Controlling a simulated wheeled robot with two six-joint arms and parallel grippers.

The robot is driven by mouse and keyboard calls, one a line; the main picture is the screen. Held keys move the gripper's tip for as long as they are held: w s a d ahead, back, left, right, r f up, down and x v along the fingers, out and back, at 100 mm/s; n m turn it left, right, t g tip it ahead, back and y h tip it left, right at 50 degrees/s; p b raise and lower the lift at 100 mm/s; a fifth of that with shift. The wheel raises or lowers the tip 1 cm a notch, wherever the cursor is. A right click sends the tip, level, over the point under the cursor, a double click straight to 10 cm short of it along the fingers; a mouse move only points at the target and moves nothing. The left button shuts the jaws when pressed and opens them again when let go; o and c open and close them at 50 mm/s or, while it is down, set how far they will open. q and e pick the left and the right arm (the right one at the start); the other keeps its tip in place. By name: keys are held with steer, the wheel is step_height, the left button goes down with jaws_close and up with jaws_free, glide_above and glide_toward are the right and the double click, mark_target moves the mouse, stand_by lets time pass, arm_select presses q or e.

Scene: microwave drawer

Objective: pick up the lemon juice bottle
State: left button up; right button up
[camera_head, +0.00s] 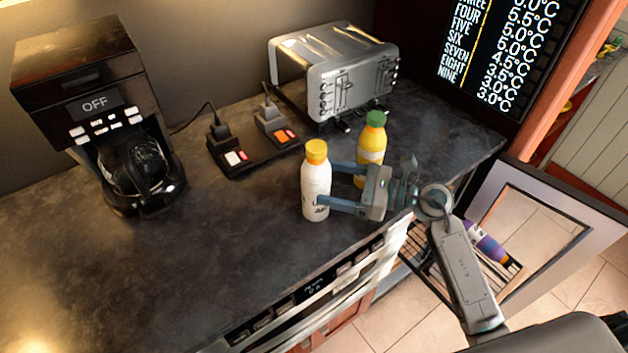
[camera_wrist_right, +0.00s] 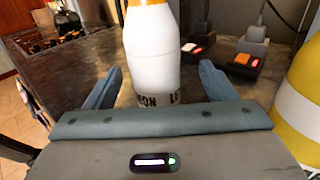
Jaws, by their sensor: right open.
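The lemon juice bottle (camera_head: 316,183) is white with an orange-yellow cap and stands upright on the dark countertop (camera_head: 220,250). In the right wrist view the bottle (camera_wrist_right: 152,60) shows between the two fingers, with part of its lettering visible low down. My right gripper (camera_head: 335,186) is open, reaching in from the right, with one fingertip on the near side of the bottle and the other toward its far side. Gaps show between bottle and fingers in the wrist view (camera_wrist_right: 160,85). My left gripper is not in view.
A yellow bottle with a green cap (camera_head: 371,143) stands close behind my right gripper. A toaster (camera_head: 345,80), a power strip (camera_head: 250,150) and a coffee maker (camera_head: 100,110) stand farther back. An open door (camera_head: 540,230) is below right.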

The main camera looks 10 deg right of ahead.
mark_target(307, 180)
steer(key=shift+p+x, duration=0.6)
steer(key=shift+x, duration=0.25)
steer(key=p+x, duration=0.1)
steer(key=x, duration=0.1)
steer(key=p+x, duration=0.1)
steer(key=x, duration=0.1)
steer(key=shift+s+a, duration=0.2)
steer(key=shift+s, duration=0.15)
steer(key=shift+w+a+f, duration=0.1)
steer(key=shift+w+a, duration=0.05)
steer(key=shift+a, duration=0.05)
steer(key=shift+d, duration=0.1)
steer(key=c, duration=1.4)
steer(key=shift+o, duration=0.2)
